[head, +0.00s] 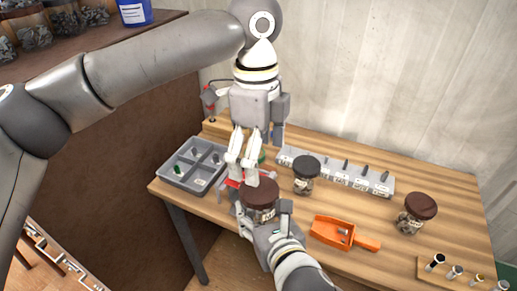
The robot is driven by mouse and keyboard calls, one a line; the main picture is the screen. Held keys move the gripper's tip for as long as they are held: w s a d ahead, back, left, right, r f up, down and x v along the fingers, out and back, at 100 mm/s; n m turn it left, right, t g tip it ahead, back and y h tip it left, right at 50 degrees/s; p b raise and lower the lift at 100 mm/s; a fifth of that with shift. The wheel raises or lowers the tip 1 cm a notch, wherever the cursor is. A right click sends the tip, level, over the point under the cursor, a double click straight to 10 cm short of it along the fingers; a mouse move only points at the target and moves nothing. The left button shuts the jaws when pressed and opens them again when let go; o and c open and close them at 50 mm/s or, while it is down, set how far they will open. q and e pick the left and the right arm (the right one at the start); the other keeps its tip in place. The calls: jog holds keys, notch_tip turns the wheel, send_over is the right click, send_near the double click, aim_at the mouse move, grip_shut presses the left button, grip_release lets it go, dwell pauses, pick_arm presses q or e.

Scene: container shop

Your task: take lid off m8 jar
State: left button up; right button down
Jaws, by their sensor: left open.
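A glass jar (262,213) with a dark brown lid (260,191) is at the front of the wooden table. My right gripper (266,222) comes from below and is shut around the jar's body, covering much of it. My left gripper (244,182) is open and points down, with its fingertips close to the lid's back left edge. I cannot tell whether they touch it. Another brown-lidded jar (415,215) stands at the right, and a black-lidded jar (304,176) stands behind the held one. The labels are too small to read.
A grey divided tray (176,178) is at the left. A long pale holder (374,182) with several dark pieces runs along the back. An orange scoop (331,233) lies right of the held jar. Several small cylinders (455,272) stand at the front right. Free tabletop lies between the scoop and the holder.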

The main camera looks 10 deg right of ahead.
aim_at(260, 188)
pick_arm(q)
jog(key=f, duration=0.7)
jog(key=shift+s, duration=0.3)
jog(key=c, duration=1.1)
jog(key=n, duration=0.6)
jog(key=shift+d+n, duration=0.1)
jog(key=shift+n, duration=0.2)
jog(key=n, duration=0.5)
jog(key=shift+w, duration=0.15)
jog(key=shift+r, duration=0.15)
jog(key=shift+r, duration=0.95)
